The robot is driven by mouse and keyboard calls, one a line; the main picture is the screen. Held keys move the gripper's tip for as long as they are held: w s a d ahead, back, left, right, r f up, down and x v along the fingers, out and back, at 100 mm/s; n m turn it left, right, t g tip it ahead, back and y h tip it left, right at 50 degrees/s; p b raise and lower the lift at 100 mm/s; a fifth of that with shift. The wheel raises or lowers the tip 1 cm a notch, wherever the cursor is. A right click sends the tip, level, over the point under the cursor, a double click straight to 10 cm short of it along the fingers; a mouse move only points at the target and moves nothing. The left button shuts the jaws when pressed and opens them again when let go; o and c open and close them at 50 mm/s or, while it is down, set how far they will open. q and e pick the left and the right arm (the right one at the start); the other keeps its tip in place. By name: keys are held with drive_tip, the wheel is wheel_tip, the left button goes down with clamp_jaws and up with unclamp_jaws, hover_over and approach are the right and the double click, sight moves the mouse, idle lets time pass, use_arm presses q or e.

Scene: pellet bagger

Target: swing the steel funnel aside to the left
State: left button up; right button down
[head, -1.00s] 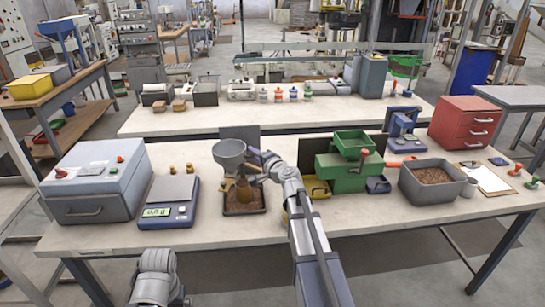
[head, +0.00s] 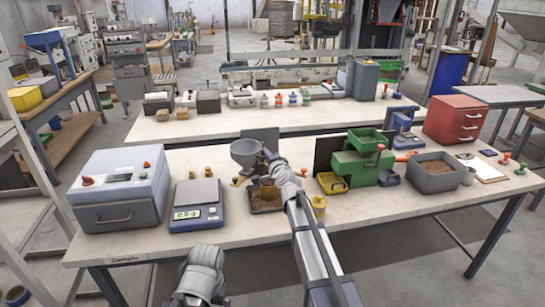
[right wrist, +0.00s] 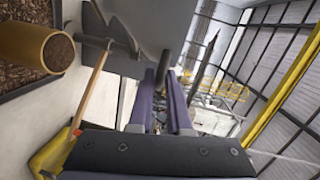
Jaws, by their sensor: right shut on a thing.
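The steel funnel (head: 246,152) is a grey cone above the bench, up and left of a brown pellet jar (head: 266,190). The jar stands on a dark tray of pellets (head: 268,207). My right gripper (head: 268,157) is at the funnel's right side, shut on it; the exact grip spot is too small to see. In the right wrist view, the funnel's grey metal (right wrist: 120,35) is just beyond my purple fingers, and the open jar (right wrist: 38,47) is at upper left.
A scale (head: 195,205) and a grey-blue sealer box (head: 122,190) stand to the left. A green machine (head: 355,168) with a yellow tray stands to the right, near a pellet bin (head: 436,176). A dark upright panel (head: 261,137) is behind the funnel.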

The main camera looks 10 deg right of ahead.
drive_tip(key=shift+f, duration=0.1)
drive_tip(key=c, duration=0.9)
unclamp_jaws()
drive_tip(key=shift+w, duration=0.2)
drive_tip(key=shift+s, duration=0.1)
drive_tip(key=s, duration=0.5)
drive_tip(key=s+r+p, duration=0.1)
drive_tip(key=s, duration=0.1)
drive_tip(key=shift+s+d, duration=0.35)
